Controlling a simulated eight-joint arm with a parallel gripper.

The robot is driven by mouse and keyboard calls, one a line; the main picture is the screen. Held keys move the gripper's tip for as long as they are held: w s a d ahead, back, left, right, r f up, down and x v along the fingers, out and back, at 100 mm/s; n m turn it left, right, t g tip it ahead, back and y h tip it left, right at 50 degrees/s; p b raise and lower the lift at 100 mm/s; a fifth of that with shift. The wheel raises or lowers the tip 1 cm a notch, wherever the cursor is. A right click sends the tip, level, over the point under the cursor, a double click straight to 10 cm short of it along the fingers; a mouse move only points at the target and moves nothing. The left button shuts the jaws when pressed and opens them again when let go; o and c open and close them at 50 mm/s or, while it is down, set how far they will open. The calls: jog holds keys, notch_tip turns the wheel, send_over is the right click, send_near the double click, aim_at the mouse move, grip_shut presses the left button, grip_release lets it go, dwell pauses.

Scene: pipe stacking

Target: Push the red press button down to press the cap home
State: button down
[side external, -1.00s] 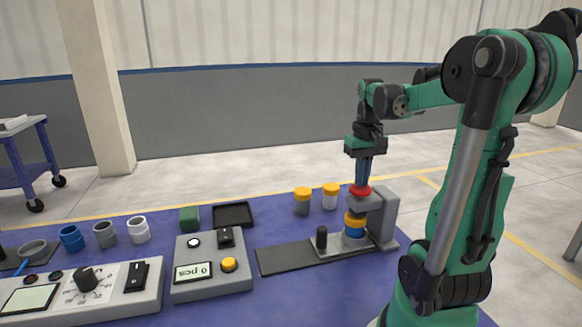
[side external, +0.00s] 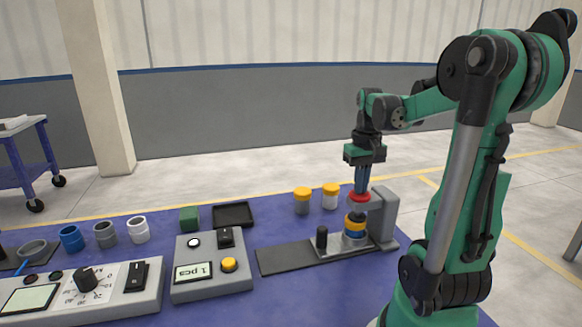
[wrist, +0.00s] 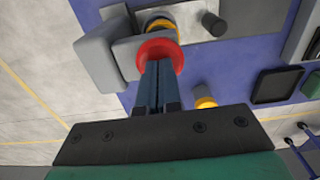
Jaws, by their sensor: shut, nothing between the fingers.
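The red press button (side external: 359,197) sits on top of the grey press (side external: 386,215), above the pipe stack. My gripper (side external: 361,191) is shut and points down, with its fingertips at the top of the red button. In the wrist view the closed fingers (wrist: 157,75) meet the red button (wrist: 160,54), and they look to be touching it.
A counter box (side external: 206,270) reads "1 pcs". Two yellow-capped containers (side external: 302,200) (side external: 331,195) stand behind the press. Several loose pipe pieces (side external: 105,234), a green block (side external: 189,218) and a black tray (side external: 234,214) lie to the left. A dark upright knob (side external: 322,238) stands left of the stack.

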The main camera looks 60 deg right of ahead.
dwell(0.4)
jog(key=shift+r, duration=3.45)
jog(key=w+a+f+n+t, duration=0.2)
jog(key=w+a+n, duration=0.1)
jog(key=a, duration=0.5)
jog(key=w+a+f+n+t, duration=0.2)
jog(key=w+a+n, duration=0.1)
jog(key=a, duration=0.5)
jog(key=w+a+f+n+t, duration=0.2)
jog(key=w+a+n+t, duration=0.1)
jog(key=a, duration=0.5)
jog(key=shift+w+f, duration=0.2)
jog(key=shift+w, duration=0.35)
